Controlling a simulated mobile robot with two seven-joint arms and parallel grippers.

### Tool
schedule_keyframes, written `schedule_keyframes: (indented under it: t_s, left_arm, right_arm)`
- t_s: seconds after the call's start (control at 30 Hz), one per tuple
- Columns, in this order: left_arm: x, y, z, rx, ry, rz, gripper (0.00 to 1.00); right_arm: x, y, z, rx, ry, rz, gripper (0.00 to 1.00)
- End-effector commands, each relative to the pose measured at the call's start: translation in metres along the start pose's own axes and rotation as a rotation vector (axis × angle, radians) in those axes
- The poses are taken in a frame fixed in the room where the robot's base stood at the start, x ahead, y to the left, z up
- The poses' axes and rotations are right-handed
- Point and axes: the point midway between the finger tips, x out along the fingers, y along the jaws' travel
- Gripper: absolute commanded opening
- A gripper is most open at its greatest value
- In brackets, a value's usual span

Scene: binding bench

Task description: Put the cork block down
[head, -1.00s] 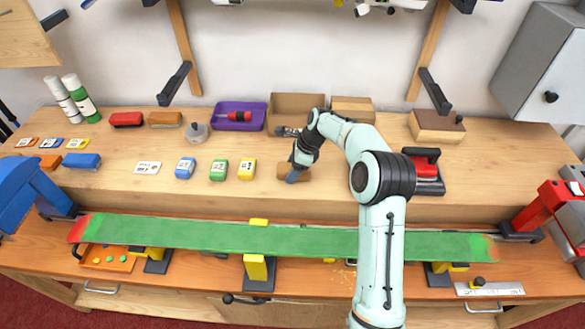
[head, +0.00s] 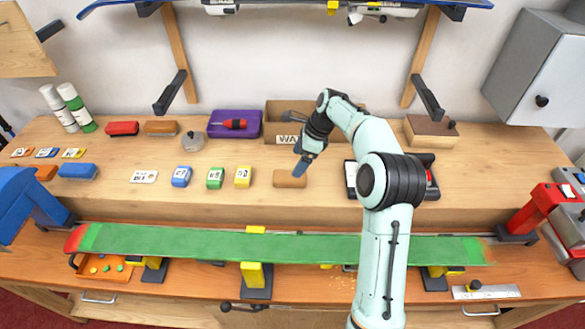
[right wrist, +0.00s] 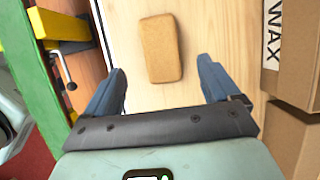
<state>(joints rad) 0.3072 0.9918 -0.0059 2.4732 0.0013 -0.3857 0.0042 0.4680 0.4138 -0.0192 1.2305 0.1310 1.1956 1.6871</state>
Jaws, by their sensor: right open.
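The cork block (head: 290,178) is a tan rounded block lying flat on the wooden bench shelf, behind the green board. It also shows in the right wrist view (right wrist: 160,48), lying beyond the fingertips and between their lines. My right gripper (head: 303,165) is just above and to the right of the block, apart from it. In the right wrist view its two blue fingers (right wrist: 163,80) are spread wide with nothing between them. My left gripper is not in view.
The green board (head: 220,243) runs along the front edge. A WAX carton (head: 277,132) and a purple tray (head: 222,130) stand behind the block. Yellow (head: 243,177), green (head: 215,178) and blue (head: 181,177) blocks stand to its left. Bench between is clear.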

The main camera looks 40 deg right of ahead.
Motion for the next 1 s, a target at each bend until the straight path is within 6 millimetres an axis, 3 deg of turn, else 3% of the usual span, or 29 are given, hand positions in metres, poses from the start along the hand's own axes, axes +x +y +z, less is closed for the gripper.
schedule_keyframes:
  t_s: [0.1,0.27,1.0]
  left_arm:
    - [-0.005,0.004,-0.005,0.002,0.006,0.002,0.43]
    - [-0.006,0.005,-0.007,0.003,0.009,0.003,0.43]
    - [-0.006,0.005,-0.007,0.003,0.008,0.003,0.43]
  right_arm:
    - [-0.021,-0.001,0.002,0.000,-0.002,-0.002,0.89]
    - [-0.033,0.000,0.001,0.001,-0.001,0.000,0.89]
    - [-0.034,0.000,0.000,0.001,0.000,0.001,0.89]
